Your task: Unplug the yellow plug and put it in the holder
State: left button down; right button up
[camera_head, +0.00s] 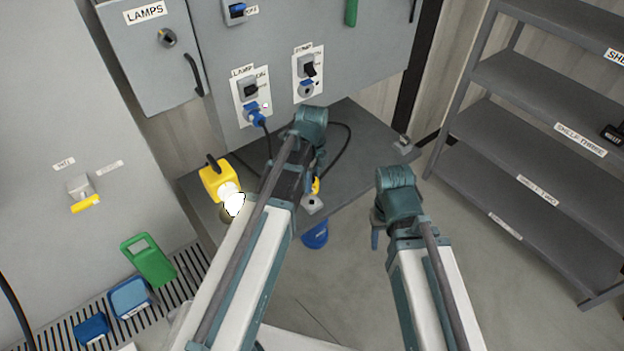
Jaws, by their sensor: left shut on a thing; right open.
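My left gripper (317,172) is over the grey bench, largely hidden behind its own wrist. It is shut on the yellow plug (316,186), of which only a small yellow part shows. The plug is close above or at a small grey holder block (312,204) near the bench's front edge; I cannot tell whether they touch. A black cable loops on the bench to the right of the gripper. The right-hand panel socket (306,90) shows no yellow plug. My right gripper (376,236) is open and empty, in front of the bench over the floor.
A yellow lamp (215,178) glows left on the bench (362,125). Another grey block (403,145) is at the bench's right corner. A blue bucket (315,236) stands below. Grey shelves (540,110) stand at right.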

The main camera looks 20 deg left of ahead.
pick_arm(q)
jog(key=shift+f+b, duration=1.25)
jog(key=shift+f, duration=0.4)
jog(key=shift+f+b, duration=1.4)
jog(key=shift+b, duration=0.05)
jog(key=shift+c, duration=1.4)
grip_release()
jog(key=shift+r, duration=0.15)
notch_tip(320, 180, up, 14)
jog(key=p, duration=1.4)
jog(key=shift+f, duration=0.2)
